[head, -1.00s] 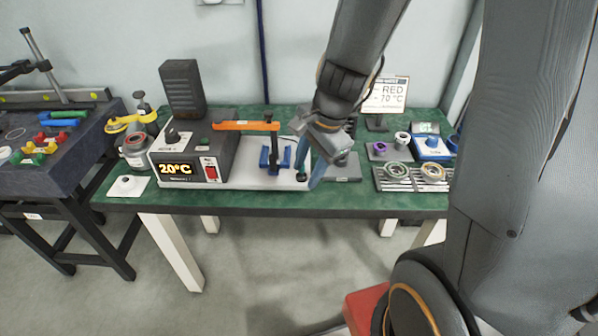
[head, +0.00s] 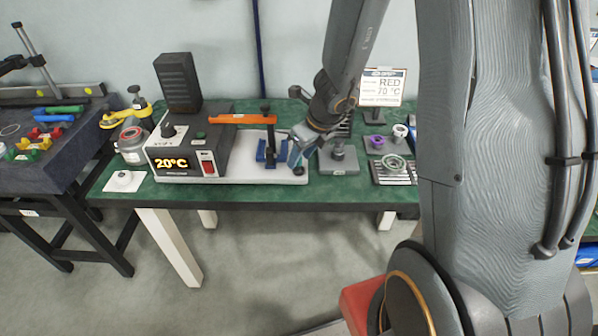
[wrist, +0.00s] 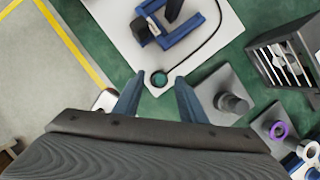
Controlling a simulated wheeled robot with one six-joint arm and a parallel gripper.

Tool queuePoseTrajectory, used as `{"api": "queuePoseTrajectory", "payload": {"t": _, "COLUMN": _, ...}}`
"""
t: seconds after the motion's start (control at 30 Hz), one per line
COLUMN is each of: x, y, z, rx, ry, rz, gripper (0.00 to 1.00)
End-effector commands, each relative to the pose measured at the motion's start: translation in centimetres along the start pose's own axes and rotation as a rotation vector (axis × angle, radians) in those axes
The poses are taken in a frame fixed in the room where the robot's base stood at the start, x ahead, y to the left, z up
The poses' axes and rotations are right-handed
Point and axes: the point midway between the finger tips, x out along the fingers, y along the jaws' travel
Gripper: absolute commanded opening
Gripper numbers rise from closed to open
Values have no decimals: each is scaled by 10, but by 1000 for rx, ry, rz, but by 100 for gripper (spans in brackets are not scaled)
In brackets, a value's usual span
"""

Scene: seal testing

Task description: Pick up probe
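The probe, as far as I can tell, is a small round dark piece with a teal top (wrist: 159,79) at the corner of the white base plate (wrist: 205,55), with a thin black cable running from it. In the head view its dark lower part (head: 298,170) shows at the plate's right end, partly hidden by my fingers. My gripper (head: 297,157) is over that corner. In the wrist view its two blue fingers (wrist: 159,84) are apart, with the round piece between their tips. I cannot tell the height gap or any contact.
A blue clamp stand (head: 268,152) stands on the plate, left of my gripper. A heater box reading 20°C (head: 178,163) is further left. A grey plate with a post (head: 338,160) is close on the right. A sign reading RED 70 °C (head: 383,88) stands behind.

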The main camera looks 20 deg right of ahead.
Motion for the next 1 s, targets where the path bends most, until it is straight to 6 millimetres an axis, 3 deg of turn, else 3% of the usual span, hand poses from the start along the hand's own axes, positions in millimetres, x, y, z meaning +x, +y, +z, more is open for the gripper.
{"api": "queuePoseTrajectory", "payload": {"t": 0.13, "x": 20, "y": 0, "z": -1, "rx": 0, "ry": 1, "rz": 1, "gripper": 38}}
{"api": "queuePoseTrajectory", "payload": {"t": 0.43, "x": 22, "y": 0, "z": 0, "rx": -2, "ry": 0, "rz": 1, "gripper": 38}}
{"api": "queuePoseTrajectory", "payload": {"t": 0.67, "x": 22, "y": 1, "z": 0, "rx": -2, "ry": 0, "rz": 1, "gripper": 1}}
{"api": "queuePoseTrajectory", "payload": {"t": 1.0, "x": 19, "y": 1, "z": 1, "rx": -2, "ry": 0, "rz": 1, "gripper": 0}}
